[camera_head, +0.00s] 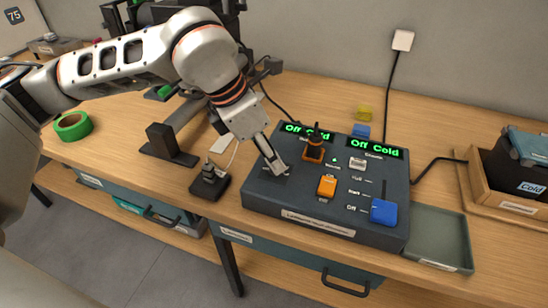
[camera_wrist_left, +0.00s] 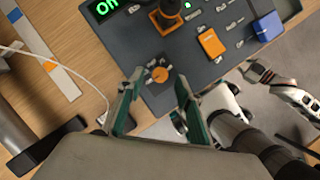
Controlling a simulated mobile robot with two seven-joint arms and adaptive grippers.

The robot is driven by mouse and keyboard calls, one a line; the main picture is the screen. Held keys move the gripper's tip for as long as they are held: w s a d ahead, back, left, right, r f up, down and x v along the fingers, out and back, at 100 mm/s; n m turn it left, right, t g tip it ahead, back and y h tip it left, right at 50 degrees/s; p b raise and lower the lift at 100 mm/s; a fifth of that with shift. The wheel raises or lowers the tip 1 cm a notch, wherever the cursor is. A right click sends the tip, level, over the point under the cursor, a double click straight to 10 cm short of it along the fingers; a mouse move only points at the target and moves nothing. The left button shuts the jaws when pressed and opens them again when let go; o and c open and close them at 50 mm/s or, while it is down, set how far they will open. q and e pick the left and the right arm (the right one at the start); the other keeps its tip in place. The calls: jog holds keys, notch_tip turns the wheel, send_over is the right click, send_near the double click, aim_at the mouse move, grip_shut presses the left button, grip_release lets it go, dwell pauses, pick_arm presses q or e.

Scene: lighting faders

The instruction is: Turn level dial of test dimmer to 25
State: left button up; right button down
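A dark control box (camera_head: 300,212) with two green displays stands on the wooden table; the displays read "Off" and "Cold". A round orange dial with small marks around it (camera_wrist_left: 160,74) sits on the box's left part in the left wrist view. My left gripper (camera_head: 277,168) is low over that part and hides the dial in the head view. In the wrist view its two teal fingers (camera_wrist_left: 160,82) are spread, with the dial between and just beyond the tips. Contact cannot be told. My right gripper (camera_wrist_left: 258,72) appears small at the wrist view's right; its jaw state is unclear.
The box also carries an upright orange-and-black control (camera_head: 314,145), an orange switch (camera_head: 327,186) and a blue knob (camera_head: 384,211). A small black device (camera_head: 208,184) stands left of it. A grey tray (camera_head: 440,236) and a wooden holder (camera_head: 482,188) are to the right.

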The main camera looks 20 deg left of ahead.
pick_arm(q)
jog(key=shift+x, duration=1.1)
grip_shut()
